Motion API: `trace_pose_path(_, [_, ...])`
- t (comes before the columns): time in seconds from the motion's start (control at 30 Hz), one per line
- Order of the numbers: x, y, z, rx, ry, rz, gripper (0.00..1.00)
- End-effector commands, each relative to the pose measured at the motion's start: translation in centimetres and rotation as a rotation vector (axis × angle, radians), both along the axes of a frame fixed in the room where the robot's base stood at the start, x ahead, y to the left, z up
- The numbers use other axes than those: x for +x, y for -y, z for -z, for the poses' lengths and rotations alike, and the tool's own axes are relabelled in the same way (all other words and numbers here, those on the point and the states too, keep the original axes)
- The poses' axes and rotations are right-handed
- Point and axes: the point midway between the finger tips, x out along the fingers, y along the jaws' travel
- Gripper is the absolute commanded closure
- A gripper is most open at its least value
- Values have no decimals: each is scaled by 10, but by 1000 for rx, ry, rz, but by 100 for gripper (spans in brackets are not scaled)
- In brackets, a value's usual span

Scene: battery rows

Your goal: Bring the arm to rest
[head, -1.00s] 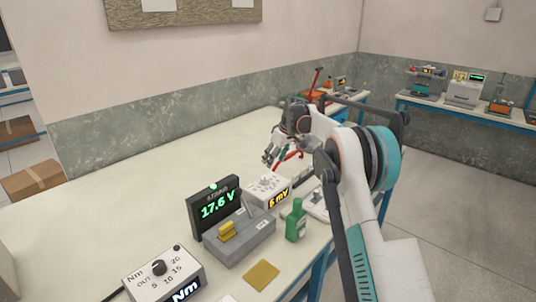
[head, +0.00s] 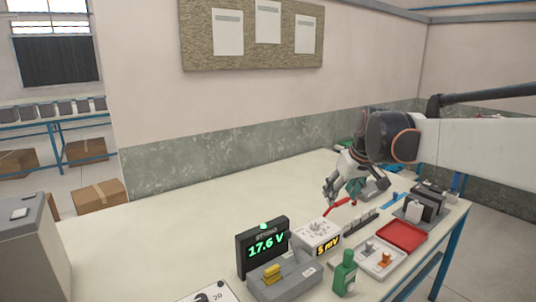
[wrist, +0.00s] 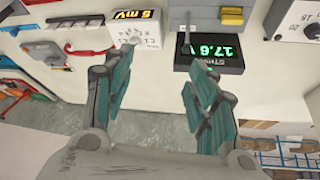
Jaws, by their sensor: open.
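My gripper (head: 342,190) hangs above the far part of the white workbench (head: 190,205) in the head view, with my arm reaching in from the right. In the wrist view my gripper (wrist: 158,88) is open, its teal-padded fingers wide apart. Nothing is between the fingers. Past the fingertips lie a meter box reading 5 mV (wrist: 137,15) and a black display reading 17.6 V (wrist: 212,52). The head view also shows the meter box (head: 318,236) and the display (head: 263,246) on the bench, nearer than my gripper.
A green bottle (head: 345,273), a red tray (head: 402,236) and a white tray (head: 381,258) stand along the right side of the bench. A grey box (head: 28,250) stands at the left. The bench's left-middle stretch is clear. Cardboard boxes (head: 98,198) lie beyond.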

Motion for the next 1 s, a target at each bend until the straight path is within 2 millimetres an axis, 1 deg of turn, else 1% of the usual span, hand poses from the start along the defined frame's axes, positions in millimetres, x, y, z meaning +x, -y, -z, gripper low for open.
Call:
trace_pose_path(0.03, [-21,-2,-4,1,5,15,48])
trace_pose_path(0.23, [-90,-5,-8,9,32,81,48])
trace_pose_path(0.3, [-114,-5,-6,11,42,104,48])
trace_pose_path(0.37, [-135,-6,-4,14,51,122,48])
trace_pose_path(0.4, [-149,-6,-1,16,56,135,48])
trace_pose_path(0.47, [-169,-7,4,21,65,153,48])
trace_pose_path(0.6, [-215,-7,19,29,86,195,48])
trace_pose_path(0.67, [-234,-7,28,33,96,213,48])
trace_pose_path(0.8, [-275,-6,51,44,117,254,48])
trace_pose_path(0.9, [-298,-6,67,52,131,278,48])
trace_pose_path(1.0, [-313,-5,80,57,141,295,48])
